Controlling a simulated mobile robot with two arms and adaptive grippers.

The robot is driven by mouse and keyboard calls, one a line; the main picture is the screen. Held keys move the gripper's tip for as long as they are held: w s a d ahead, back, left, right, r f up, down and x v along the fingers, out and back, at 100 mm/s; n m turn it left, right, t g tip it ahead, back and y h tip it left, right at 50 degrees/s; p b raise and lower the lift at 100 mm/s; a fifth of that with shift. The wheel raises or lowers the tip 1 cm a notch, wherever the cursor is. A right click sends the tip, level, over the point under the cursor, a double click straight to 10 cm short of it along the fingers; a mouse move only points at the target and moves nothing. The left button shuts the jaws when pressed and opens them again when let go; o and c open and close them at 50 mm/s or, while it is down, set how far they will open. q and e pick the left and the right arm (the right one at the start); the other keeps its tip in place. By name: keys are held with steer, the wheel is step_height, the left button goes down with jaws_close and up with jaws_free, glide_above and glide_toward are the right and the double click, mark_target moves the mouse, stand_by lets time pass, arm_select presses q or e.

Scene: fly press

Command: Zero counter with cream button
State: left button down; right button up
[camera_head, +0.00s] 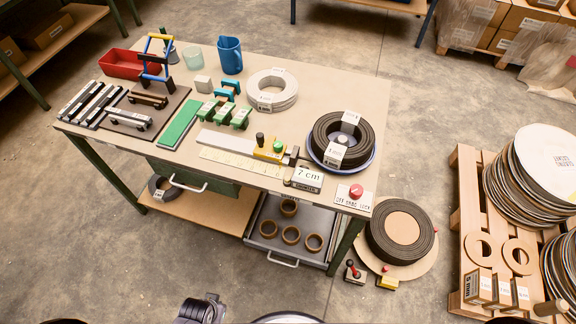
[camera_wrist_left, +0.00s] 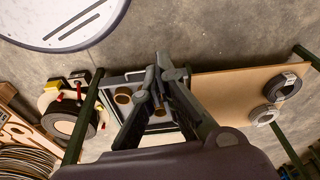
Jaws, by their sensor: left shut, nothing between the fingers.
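In the head view a small box with a white "7 cm" face (camera_head: 307,178) stands near the table's front edge, right of a yellow block (camera_head: 270,151) with a green knob (camera_head: 278,146) and dark knobs. I cannot make out a cream button at this size. My left gripper shows in the left wrist view (camera_wrist_left: 155,75); its dark fingers come together with nothing between them. A dark part of my left arm (camera_head: 200,310) shows at the bottom of the head view, well in front of the table. My right gripper is not in view.
The workbench (camera_head: 370,92) carries a black coil (camera_head: 324,135), a white coil (camera_head: 262,100), a blue jug (camera_head: 230,55) and a red switch button (camera_head: 356,190). Below, an open drawer (camera_head: 265,250) holds several brown rings. A pallet (camera_head: 465,205) stands right.

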arm_select(q)
steer(key=w+d+r+t+p, duration=0.1)
steer(key=w+r+p, duration=0.3)
steer(key=r, duration=0.9)
steer(key=w+d+r+p, duration=0.1)
steer(key=w+r+p, duration=0.25)
steer(key=r, duration=0.95)
step_height(320, 180, up, 12)
steer(key=n+t+h+p, duration=0.4)
steer(key=h+p, duration=0.1)
glide_above(287, 180)
steer(key=shift+w+a, duration=0.35)
steer(key=shift+w, duration=0.1)
step_height(287, 180, down, 8)
steer(key=b, duration=0.8)
steer(key=shift+r, duration=0.1)
steer(key=shift+f+b, duration=0.35)
steer(key=shift+f, duration=0.05)
